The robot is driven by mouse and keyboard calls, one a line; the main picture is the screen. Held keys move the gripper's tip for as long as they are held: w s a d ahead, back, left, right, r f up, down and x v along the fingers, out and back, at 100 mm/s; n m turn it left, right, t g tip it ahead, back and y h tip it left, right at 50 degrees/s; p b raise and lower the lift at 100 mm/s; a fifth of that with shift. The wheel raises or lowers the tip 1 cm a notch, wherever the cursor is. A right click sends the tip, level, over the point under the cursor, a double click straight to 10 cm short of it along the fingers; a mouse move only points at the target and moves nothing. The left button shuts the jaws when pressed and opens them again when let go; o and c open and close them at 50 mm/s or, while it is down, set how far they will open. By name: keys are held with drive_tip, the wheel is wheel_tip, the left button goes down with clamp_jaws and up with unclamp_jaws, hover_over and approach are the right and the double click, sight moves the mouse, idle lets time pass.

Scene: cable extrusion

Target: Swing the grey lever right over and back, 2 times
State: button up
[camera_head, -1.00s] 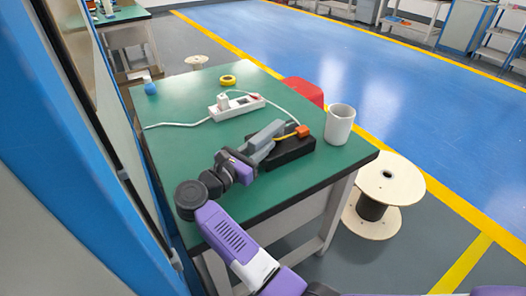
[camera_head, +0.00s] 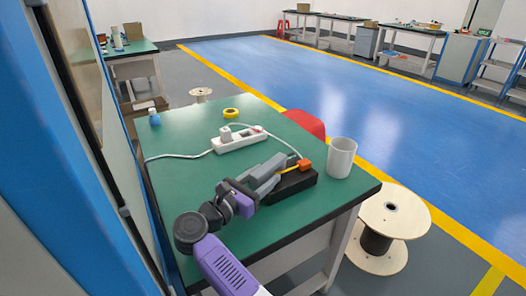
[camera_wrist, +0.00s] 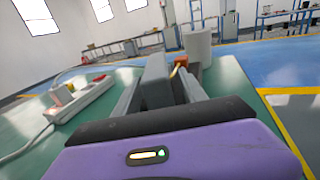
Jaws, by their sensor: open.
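A black box (camera_head: 296,185) lies on the green table, with an orange piece (camera_head: 304,165) and a thin yellow part at its far end. A grey upright block, seemingly the grey lever (camera_wrist: 156,82), stands ahead of my gripper in the wrist view, between the two fingers. My gripper (camera_head: 266,175) is open at the near left end of the box, its grey fingers reaching along it. It also shows in the wrist view (camera_wrist: 158,92). I cannot tell whether a finger touches the block. The fingers hide much of the lever in the head view.
A blue-capped bottle (camera_head: 154,117) stands far left.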

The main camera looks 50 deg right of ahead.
sight(263, 169)
wheel_tip(263, 169, up, 19)
drive_tip(key=p, duration=0.1)
drive_tip(key=shift+r+p, duration=0.15)
drive_tip(key=shift+p, duration=0.15)
